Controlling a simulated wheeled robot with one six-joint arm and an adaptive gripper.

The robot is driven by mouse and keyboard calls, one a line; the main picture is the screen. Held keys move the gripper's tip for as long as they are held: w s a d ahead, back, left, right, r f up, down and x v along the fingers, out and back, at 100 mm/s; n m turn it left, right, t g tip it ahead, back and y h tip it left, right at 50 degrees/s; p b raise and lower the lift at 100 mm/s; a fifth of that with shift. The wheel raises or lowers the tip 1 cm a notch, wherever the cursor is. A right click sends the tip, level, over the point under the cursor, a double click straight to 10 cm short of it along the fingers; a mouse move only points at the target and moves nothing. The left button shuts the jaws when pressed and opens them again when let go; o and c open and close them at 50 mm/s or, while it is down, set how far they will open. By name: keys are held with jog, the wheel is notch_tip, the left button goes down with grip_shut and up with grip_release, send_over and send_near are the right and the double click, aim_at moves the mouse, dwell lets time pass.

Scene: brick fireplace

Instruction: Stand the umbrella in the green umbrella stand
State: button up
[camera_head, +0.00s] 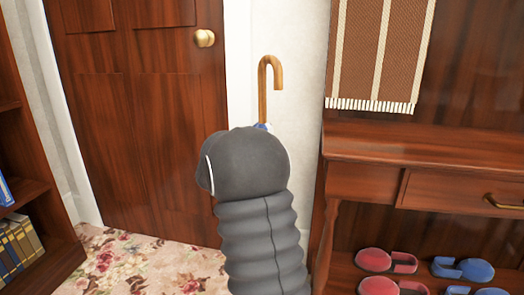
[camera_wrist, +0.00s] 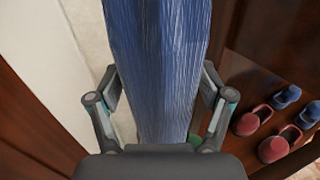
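The umbrella has a wooden hooked handle (camera_head: 263,90), which shows upright above my grey arm in the head view. Its folded blue canopy (camera_wrist: 160,60) fills the middle of the wrist view and narrows downward. My gripper (camera_wrist: 160,72) has a finger against each side of the canopy and looks shut on it. A small green patch (camera_wrist: 194,141), likely the green umbrella stand, shows low beside the canopy. The rest of it is hidden behind the umbrella and gripper, so I cannot tell whether the tip is inside it.
A wooden cabinet (camera_head: 365,150) stands to the right, with red slippers (camera_head: 388,262) and blue slippers (camera_head: 462,269) on its low shelf. A wooden door (camera_head: 140,110) is behind on the left. A bookcase (camera_head: 50,240) is at far left. Flowered carpet (camera_head: 150,265) lies clear between.

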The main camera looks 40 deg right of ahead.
jog(key=shift+o, duration=0.7)
jog(key=shift+f, duration=0.1)
jog(key=shift+a, duration=0.1)
jog(key=v, duration=1.1)
jog(key=shift+a, duration=0.4)
